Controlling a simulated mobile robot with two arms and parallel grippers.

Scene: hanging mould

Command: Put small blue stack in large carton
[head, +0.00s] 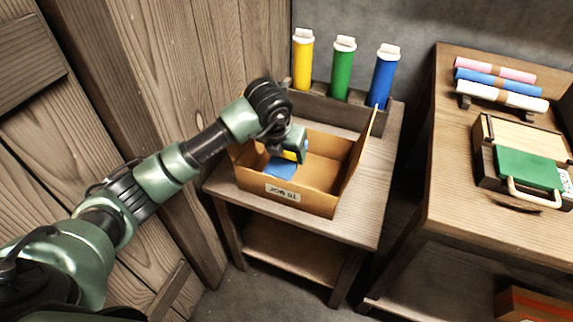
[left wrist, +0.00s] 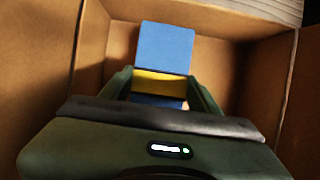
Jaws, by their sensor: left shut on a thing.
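The large carton (head: 320,203) is an open brown box with a white label on its near wall, standing on a small wooden table. My left gripper (head: 293,153) reaches down into it from above. It is shut on the small blue stack (head: 281,169), which has a yellow band around it. In the left wrist view the blue stack (left wrist: 165,47) sticks out beyond the fingers, with carton walls (left wrist: 38,65) around it. I cannot tell whether the stack touches the carton floor. My right gripper is not in view.
Yellow (head: 303,62), green (head: 342,70) and blue (head: 383,78) tubes stand in a wooden rack behind the carton. A raised flap (head: 358,150) stands at the carton's right. A larger table at the right holds rolls (head: 500,95) and a green-topped case (head: 527,168). A wooden wall is at the left.

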